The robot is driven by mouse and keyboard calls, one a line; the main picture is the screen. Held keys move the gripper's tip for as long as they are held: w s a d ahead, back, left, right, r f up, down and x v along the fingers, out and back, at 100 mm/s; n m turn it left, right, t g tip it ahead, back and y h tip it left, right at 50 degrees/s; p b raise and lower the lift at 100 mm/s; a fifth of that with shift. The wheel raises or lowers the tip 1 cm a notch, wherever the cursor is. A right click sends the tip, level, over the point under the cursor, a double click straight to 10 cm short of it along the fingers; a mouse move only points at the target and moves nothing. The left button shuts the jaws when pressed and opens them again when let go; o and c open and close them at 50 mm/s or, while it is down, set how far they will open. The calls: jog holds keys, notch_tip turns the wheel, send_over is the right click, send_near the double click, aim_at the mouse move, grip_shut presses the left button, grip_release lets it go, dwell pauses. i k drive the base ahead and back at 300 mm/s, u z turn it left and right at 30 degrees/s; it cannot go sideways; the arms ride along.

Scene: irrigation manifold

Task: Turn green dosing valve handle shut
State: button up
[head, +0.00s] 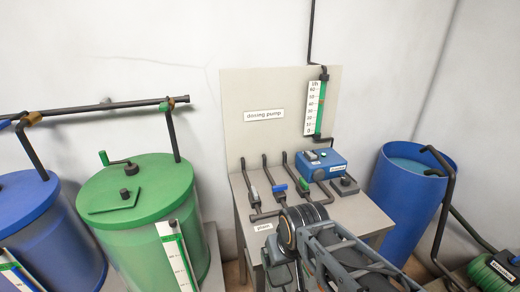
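The small green valve handle (303,185) is on the rightmost of three dark pipes on the bench, just left of the blue dosing pump. It looks roughly in line with its pipe, but it is too small to be sure of its angle. My gripper (277,275) seems to be at the lower middle, in front of the bench and below the handle, apart from it. My arm's dark round joint and links hide much of it, so its fingers are not clear.
A blue handle (280,187) and a grey handle (253,194) sit on the neighbouring pipes. The blue pump (320,163) stands close right. A green tank (140,205) is left, a blue barrel (405,205) right. The backboard (265,90) rises behind.

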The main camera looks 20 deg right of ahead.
aim_at(303, 183)
jog(key=u, duration=0.05)
jog(key=k, duration=0.5)
jog(key=z, duration=1.4)
jog(key=i, duration=1)
jog(key=u, duration=1.75)
